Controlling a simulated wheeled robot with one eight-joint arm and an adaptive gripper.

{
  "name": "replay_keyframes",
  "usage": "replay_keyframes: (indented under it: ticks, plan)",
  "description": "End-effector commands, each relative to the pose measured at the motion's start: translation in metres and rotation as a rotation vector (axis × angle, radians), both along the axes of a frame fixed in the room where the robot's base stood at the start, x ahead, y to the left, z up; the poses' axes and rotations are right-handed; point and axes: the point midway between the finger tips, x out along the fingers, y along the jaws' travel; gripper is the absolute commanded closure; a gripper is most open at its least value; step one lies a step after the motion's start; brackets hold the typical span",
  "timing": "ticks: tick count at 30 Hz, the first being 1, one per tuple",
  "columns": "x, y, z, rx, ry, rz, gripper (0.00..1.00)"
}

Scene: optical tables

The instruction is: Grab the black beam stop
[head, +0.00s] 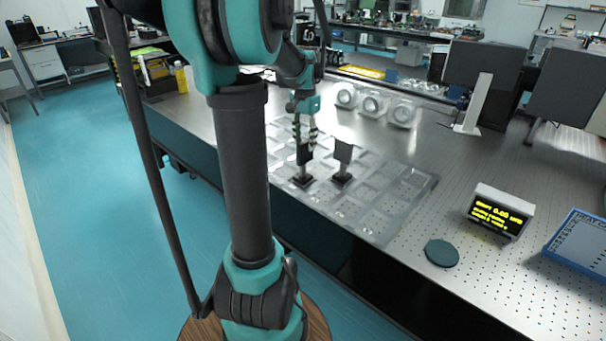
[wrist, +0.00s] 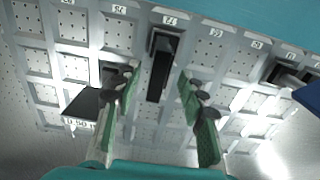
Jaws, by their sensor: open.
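A black upright piece on a square base (head: 303,181), which looks like the black beam stop, stands in a compartment of the clear tray (head: 375,233). My gripper (head: 305,137) is directly above it, pointing down. In the wrist view this black piece (wrist: 160,68) lies between and just beyond the fingertips of my gripper (wrist: 157,90). The fingers are spread, with a gap on each side of it. A second black upright plate (head: 343,160) on its own base stands to the right in the same tray. I cannot tell whether the fingers overlap the piece in height.
Round metal-framed optics (head: 372,103) stand behind the tray. To the right are a lit display box (head: 501,211), a dark round disc (head: 441,253) and a blue-framed panel (head: 580,250). Monitors (head: 485,75) stand at the back right. Perforated tabletop between them is clear.

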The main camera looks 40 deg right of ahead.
Motion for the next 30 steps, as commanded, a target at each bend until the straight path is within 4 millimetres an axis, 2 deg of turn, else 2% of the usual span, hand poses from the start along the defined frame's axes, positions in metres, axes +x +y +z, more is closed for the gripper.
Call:
replay_keyframes:
  ticks: [5,12,15,23,30]
  plan:
    - [0.000,0.000,-0.011,0.000,0.000,0.000,0.59]
    - [-0.001,0.001,-0.045,0.000,0.000,0.001,0.59]
    - [-0.002,0.001,-0.053,0.000,0.000,0.000,0.59]
    - [-0.002,0.001,-0.055,0.000,0.000,0.000,0.59]
    - [-0.002,0.001,-0.055,0.000,0.000,0.000,0.87]
